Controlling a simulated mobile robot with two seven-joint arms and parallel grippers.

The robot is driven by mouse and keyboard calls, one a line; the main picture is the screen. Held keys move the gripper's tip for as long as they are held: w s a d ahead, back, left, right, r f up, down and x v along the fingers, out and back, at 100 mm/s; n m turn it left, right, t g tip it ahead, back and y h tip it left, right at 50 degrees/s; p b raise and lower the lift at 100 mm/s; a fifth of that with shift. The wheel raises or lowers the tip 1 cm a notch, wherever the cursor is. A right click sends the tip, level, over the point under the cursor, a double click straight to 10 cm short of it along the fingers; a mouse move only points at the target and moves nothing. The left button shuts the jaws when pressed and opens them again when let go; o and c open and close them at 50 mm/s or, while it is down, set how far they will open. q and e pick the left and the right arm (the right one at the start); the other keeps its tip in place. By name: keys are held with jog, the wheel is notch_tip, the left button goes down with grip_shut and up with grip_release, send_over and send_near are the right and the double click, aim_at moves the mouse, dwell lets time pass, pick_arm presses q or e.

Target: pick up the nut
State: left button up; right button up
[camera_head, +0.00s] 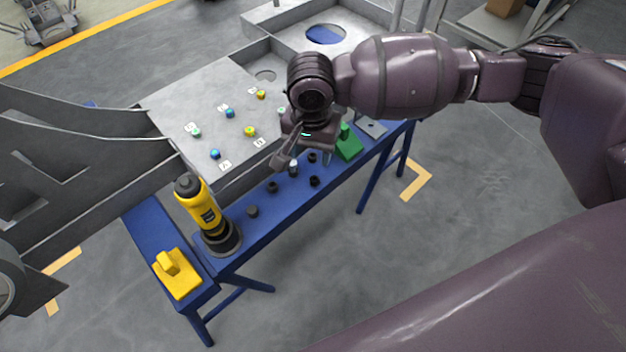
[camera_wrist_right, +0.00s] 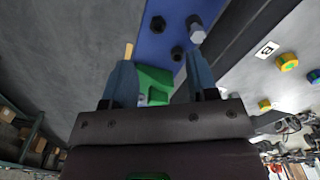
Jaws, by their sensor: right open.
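Several small dark nuts stand on the blue bench (camera_head: 237,238). In the head view I see one nut (camera_head: 252,211) near the yellow tool, another nut (camera_head: 272,187) farther along, and nuts (camera_head: 315,181) and (camera_head: 312,157) near my right gripper (camera_head: 289,162). A lighter grey nut (camera_head: 293,168) stands close by the fingers. My left gripper is out of view.
A green object (camera_head: 348,148) sits beyond the nuts. The grey chassis panel (camera_head: 190,100) with coloured, labelled studs borders the bench.

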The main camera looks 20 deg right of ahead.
jog(key=b, duration=0.2)
send_over(315, 176)
jog(key=s+a, duration=0.1)
notch_tip(315, 176, down, 5)
jog(key=shift+a+r, duration=0.1)
jog(key=shift+r, duration=0.1)
jog(key=shift+f, duration=0.25)
jog(key=f, duration=0.1)
jog(key=f+b, duration=0.1)
jog(key=f, duration=0.1)
jog(key=f+b, duration=0.1)
jog(key=f, duration=0.1)
jog(key=shift+d, duration=0.4)
jog(key=shift+w+b, duration=0.1)
jog(key=shift+b, duration=0.25)
jog(key=shift+r, duration=0.15)
jog(key=c, duration=0.8)
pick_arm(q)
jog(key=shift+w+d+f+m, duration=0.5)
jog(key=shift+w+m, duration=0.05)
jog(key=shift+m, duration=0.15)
pick_arm(e)
jog(key=shift+c, duration=0.4)
